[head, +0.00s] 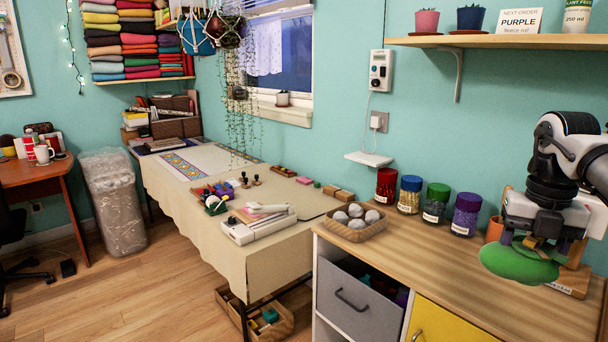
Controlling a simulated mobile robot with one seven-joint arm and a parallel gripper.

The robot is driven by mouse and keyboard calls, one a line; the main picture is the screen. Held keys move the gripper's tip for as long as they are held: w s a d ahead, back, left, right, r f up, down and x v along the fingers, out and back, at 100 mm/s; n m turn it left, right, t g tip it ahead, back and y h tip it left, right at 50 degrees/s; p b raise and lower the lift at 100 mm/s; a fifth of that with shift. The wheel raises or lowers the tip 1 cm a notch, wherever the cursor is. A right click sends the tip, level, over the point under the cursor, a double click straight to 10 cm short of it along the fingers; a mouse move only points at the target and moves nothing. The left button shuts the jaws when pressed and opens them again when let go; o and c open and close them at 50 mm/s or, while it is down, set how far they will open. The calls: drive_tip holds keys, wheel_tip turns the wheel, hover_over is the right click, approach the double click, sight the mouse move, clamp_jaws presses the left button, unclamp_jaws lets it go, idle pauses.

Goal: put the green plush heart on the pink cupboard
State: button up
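My gripper (536,243) is at the right, above the wooden cabinet top. It appears shut on a rounded, soft-looking green thing, which I take for the green plush heart (519,266). The plush hangs below the fingers, and its heart outline is not clear from this angle. It looks to be held over the cabinet top, apart from it. No pink cupboard shows in this view; the cabinet fronts in sight are a grey drawer and a yellow door.
The wooden cabinet top (455,285) has free room in front. A terracotta pot and a small sign are near my gripper. A cloth-covered table (270,250) stands left, with open floor beyond.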

drive_tip(key=w+a+f+n, duration=0.4)
drive_tip(key=a+f+n, duration=0.25)
drive_tip(key=f, duration=0.25)
drive_tip(key=w+a+f+n, duration=0.4)
drive_tip(key=a+f+n, duration=0.1)
drive_tip(key=f+n, duration=0.35)
drive_tip(key=w+a+f+n, duration=0.5)
drive_tip(key=a+f+n, duration=0.1)
drive_tip(key=f, duration=0.4)
drive_tip(key=s+a+f+n, duration=0.2)
drive_tip(key=a+f+n, duration=0.6)
drive_tip(key=a, duration=0.2)
drive_tip(key=s+a+f+n, duration=0.2)
drive_tip(key=a+f+n, duration=0.6)
drive_tip(key=a+f, duration=0.15)
wheel_tip(320, 180, down, 9)
drive_tip(key=s+n, duration=0.2)
drive_tip(key=n, duration=0.2)
drive_tip(key=shift+a+r, duration=0.2)
drive_tip(key=shift+a, duration=0.15)
drive_tip(key=shift+s, duration=0.1)
